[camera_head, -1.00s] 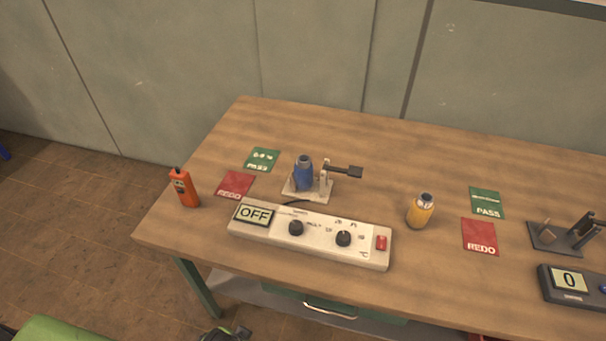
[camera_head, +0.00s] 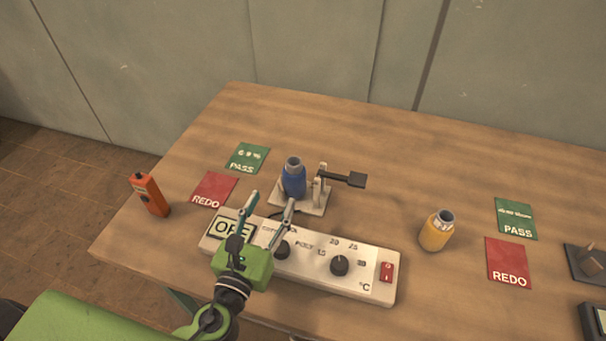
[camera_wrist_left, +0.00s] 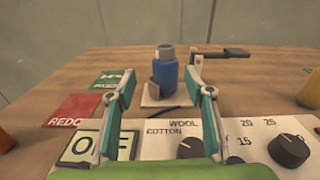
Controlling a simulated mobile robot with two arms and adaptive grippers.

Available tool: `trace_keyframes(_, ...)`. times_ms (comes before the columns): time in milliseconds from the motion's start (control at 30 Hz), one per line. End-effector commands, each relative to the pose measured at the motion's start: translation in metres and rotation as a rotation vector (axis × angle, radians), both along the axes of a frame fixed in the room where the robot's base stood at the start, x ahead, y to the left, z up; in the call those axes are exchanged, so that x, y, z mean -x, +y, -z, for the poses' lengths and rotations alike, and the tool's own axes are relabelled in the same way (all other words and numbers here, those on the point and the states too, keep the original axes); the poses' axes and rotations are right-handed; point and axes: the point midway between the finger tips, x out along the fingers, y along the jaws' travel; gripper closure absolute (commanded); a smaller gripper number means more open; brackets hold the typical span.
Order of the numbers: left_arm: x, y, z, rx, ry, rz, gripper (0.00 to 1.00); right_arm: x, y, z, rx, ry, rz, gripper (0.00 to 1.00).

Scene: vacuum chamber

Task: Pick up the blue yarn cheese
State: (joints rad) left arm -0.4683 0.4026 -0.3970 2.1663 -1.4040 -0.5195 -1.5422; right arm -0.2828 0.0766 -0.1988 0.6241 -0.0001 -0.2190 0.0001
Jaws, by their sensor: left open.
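The blue yarn cheese (camera_head: 293,180) stands upright on a small pale stand (camera_head: 313,206) with a dark lever arm, near the middle of the table. It also shows in the left wrist view (camera_wrist_left: 165,76), beyond the fingers and roughly between them. My left gripper (camera_head: 270,203) is open and empty. It is over the white control box, on the near side of the blue yarn cheese and apart from it. In the left wrist view its two fingers (camera_wrist_left: 160,92) are spread wide. My right gripper is not in view.
The white control box (camera_head: 330,277) with knobs and a red switch lies in front of the stand. A yellow yarn cheese (camera_head: 437,231) stands to the right. Green PASS (camera_head: 247,158) and red REDO (camera_head: 213,189) cards lie flat.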

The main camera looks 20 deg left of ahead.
Motion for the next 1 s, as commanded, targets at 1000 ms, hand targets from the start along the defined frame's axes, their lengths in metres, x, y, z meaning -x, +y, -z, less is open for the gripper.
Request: trace_keyframes(1000,-0.121,-0.015,0.001,-0.046,-0.009,0.019,0.52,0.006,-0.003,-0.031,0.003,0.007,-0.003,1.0)
